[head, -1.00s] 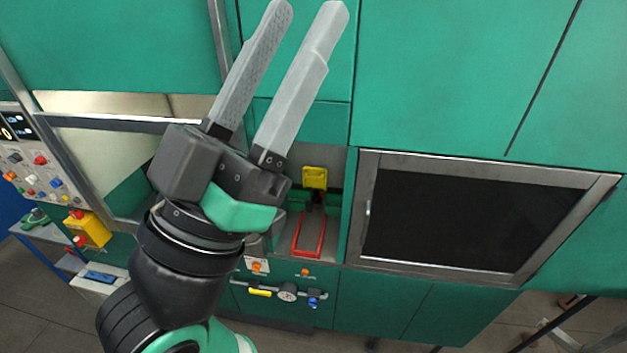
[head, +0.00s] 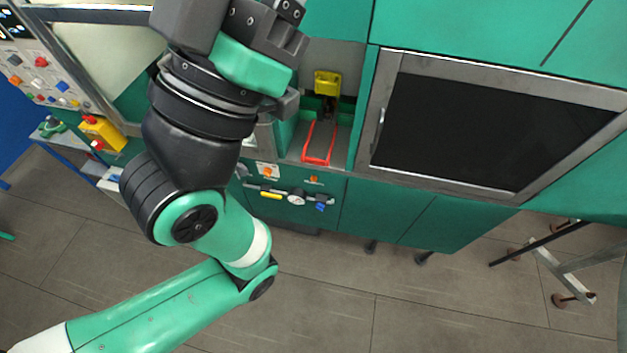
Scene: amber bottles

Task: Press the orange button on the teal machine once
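The teal machine (head: 385,215) fills the back of the head view. An orange button (head: 267,171) sits on a small white plate on its lower front, just right of my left arm's wrist. A smaller orange button (head: 313,179) is to its right. Another orange knob (head: 15,80) shows on the control panel at far left. My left gripper (head: 258,42) is at the top, above the two lower orange buttons in the picture. Its fingers are cut off by the top edge, so their opening is hidden. My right gripper is out of view.
A red U-shaped frame (head: 319,142) and yellow block (head: 327,82) sit in a recess above the buttons. Below are a gauge (head: 296,198) and blue valve (head: 320,206). A dark window (head: 455,130) is at right. The floor (head: 330,290) in front is clear; a metal stand (head: 565,270) is at right.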

